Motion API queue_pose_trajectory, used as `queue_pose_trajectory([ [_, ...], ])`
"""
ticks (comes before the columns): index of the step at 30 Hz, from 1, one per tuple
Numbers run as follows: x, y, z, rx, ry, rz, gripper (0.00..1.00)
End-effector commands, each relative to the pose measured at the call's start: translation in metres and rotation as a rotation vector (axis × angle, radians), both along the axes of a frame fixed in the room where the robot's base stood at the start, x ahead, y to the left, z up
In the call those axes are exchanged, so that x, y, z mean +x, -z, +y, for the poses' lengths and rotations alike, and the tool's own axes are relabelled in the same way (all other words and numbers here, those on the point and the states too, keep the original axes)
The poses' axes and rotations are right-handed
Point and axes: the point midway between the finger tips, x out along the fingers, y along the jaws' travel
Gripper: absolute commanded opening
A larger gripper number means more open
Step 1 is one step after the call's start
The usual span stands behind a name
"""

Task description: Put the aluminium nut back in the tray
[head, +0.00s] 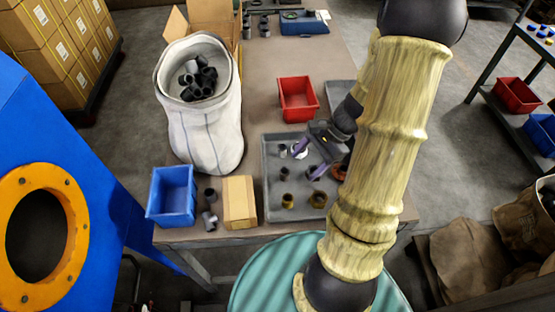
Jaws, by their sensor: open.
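The grey tray (271,211) lies on the table and holds several small fittings. A bright silvery ring-shaped piece (301,153), which looks like the aluminium nut, shows inside the tray outline beside the upper finger. It is too small to tell whether it touches the finger or rests flat. My gripper (304,161) has purple fingers, spread apart, over the middle of the tray, and nothing shows clamped between them. My arm hides the tray's right side.
Left of the tray are a cardboard box (239,202), loose dark and grey fittings (209,220) and a blue bin (171,196). A white sack (202,125) of black fittings stands behind them. A red bin (297,98) is beyond the tray. The table between sack and red bin is clear.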

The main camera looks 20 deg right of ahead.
Motion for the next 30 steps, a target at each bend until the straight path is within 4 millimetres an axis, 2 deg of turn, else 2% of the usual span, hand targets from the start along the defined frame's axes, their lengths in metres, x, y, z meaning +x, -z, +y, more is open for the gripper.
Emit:
queue_pose_trajectory([
  [1,-0.004,-0.008,0.013,-0.074,-0.114,-0.03,0.63],
  [3,-0.01,-0.015,0.025,-0.172,-0.263,-0.075,0.63],
  [15,-0.025,-0.07,0.086,-0.615,-1.064,-0.477,0.63],
  [21,-0.027,-0.081,0.1,-0.682,-1.211,-0.581,0.63],
  [30,-0.026,-0.082,0.1,-0.681,-1.209,-0.579,0.63],
])
